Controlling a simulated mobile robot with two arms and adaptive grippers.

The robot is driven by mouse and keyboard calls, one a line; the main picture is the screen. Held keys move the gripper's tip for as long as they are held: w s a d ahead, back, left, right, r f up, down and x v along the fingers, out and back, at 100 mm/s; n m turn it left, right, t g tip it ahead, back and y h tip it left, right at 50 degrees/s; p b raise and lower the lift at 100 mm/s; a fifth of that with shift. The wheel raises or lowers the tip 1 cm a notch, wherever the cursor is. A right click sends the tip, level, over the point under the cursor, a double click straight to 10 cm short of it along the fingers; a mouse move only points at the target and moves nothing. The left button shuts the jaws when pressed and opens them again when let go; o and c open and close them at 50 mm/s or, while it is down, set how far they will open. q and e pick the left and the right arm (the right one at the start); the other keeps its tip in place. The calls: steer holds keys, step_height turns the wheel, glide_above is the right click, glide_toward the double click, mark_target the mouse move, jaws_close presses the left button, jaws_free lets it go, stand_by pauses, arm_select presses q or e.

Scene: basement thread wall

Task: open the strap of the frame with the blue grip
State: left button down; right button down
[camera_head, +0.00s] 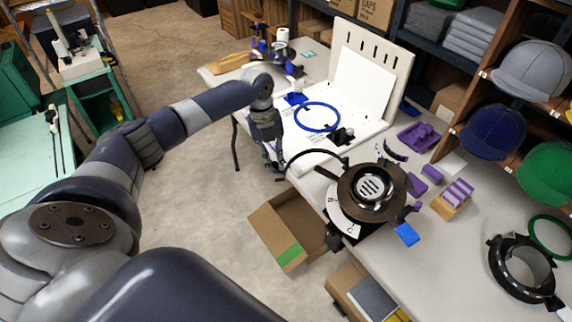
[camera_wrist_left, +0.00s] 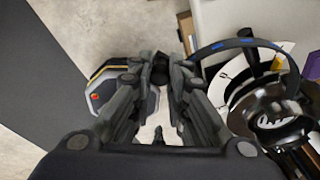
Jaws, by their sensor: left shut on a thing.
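The round cap frame (camera_head: 345,190) has a brown and black body and stands on a black and white holder at the table's front edge. A blue grip (camera_head: 407,234) sticks out at its lower right. Its black strap (camera_head: 318,153) arcs out to the left, away from the body. In the left wrist view the strap (camera_wrist_left: 232,44) shows blue marks and curves toward my fingertips. My left gripper (camera_head: 277,170) is shut on the strap's free end, beyond the table edge. In the left wrist view my fingers (camera_wrist_left: 162,72) close on a small dark piece. My right gripper is not in view.
A blue ring (camera_head: 316,131) lies on the white board behind the frame. Purple parts (camera_head: 419,136) lie to its right. A second black frame (camera_head: 522,268) and a green ring (camera_head: 550,237) are at the far right. An open cardboard box (camera_head: 270,240) is below the table edge.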

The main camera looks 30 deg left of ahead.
arm_select(q)
steer(key=shift+w+a, duration=0.2)
steer(key=shift+w, duration=0.05)
stand_by(0.3)
steer(key=c, duration=1.5)
jaws_free()
steer(key=r, duration=0.4)
steer(key=a+r, duration=0.1)
steer(key=r, duration=0.3)
steer(key=a+r, duration=0.1)
steer(key=r, duration=0.2)
steer(key=shift+w+a+r, duration=0.1)
steer(key=shift+a+r, duration=0.05)
steer(key=shift+r, duration=0.25)
steer(key=shift+f, duration=0.1)
